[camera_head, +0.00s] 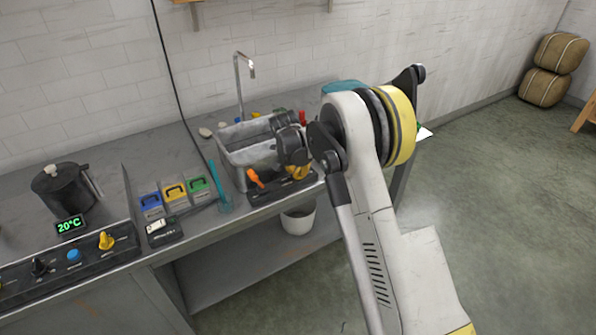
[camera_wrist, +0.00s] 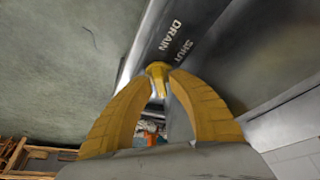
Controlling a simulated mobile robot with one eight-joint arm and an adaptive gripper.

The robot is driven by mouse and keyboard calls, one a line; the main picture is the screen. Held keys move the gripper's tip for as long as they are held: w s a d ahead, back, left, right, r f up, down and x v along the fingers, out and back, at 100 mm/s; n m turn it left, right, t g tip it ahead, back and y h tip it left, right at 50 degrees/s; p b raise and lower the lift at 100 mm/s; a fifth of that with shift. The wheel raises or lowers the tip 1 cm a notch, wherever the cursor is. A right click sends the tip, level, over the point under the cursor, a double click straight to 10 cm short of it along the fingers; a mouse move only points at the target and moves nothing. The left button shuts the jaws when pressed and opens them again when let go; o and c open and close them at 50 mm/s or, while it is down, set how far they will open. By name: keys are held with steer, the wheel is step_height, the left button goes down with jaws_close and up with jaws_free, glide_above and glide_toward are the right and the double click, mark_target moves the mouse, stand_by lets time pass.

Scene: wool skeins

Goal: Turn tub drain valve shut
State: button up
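The grey tub (camera_head: 235,152) stands on the bench below a tall tap. A dark panel (camera_head: 262,197) sits along its front. In the wrist view the panel (camera_wrist: 185,28) carries the words DRAIN and SHUT. A small yellow drain valve handle (camera_wrist: 158,76) shows just below those words. My gripper (camera_wrist: 161,72) has its two yellow fingertips drawn in on either side of this handle, seemingly touching it. In the head view my gripper (camera_head: 297,173) is low at the tub's front right, and the valve is hidden there. I cannot read how far the valve is turned.
An orange handle (camera_head: 255,178) sticks up at the panel's left end. A white bucket (camera_head: 298,219) is under the tub. Open floor lies to the right.

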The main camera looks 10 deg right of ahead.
jaws_close()
steer(key=shift+n, duration=0.3)
steer(key=n+y, duration=0.1)
steer(key=n, duration=0.1)
steer(key=n+y, duration=0.1)
steer(key=n, duration=0.1)
steer(key=shift+d+n+t, duration=0.15)
steer(key=shift+n+t, duration=0.15)
steer(key=shift+t, duration=0.1)
steer(key=shift+n+y, duration=1)
steer(key=shift+n, duration=1.6)
jaws_free()
